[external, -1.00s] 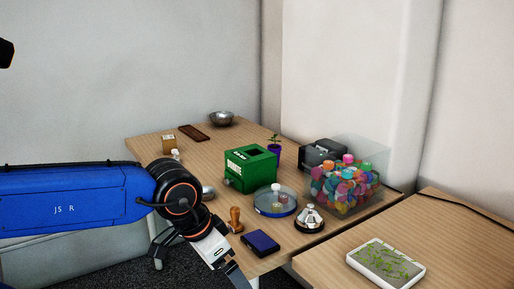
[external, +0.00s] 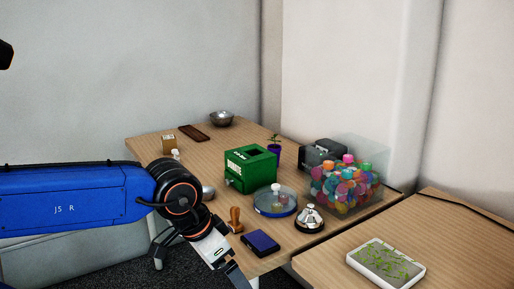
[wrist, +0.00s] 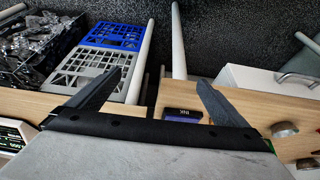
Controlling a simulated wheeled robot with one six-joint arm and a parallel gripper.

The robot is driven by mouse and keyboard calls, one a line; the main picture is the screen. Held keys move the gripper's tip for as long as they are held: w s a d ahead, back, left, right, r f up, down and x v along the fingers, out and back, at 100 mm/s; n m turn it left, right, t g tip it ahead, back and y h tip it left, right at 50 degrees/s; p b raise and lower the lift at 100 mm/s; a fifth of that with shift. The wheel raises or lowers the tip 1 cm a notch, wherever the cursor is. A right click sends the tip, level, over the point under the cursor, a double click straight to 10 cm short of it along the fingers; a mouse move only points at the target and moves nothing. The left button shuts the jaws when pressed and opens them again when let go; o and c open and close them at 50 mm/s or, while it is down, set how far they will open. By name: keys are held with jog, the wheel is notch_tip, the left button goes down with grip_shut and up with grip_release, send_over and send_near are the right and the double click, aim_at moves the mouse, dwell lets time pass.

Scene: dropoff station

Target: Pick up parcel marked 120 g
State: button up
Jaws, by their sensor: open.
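A small brown cardboard box (external: 169,141) with a pale label stands at the back left of the wooden table in the external view. It may be the parcel, but its marking is too small to read. My gripper (external: 240,278) hangs at the table's front edge, well away from this box and partly cut off by the picture's lower edge. In the wrist view my gripper (wrist: 158,79) is open, with nothing between its fingers. No parcel can be made out in the wrist view.
The wrist view shows a blue crate (wrist: 115,35).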

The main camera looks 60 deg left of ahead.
jog(key=c, duration=0.7)
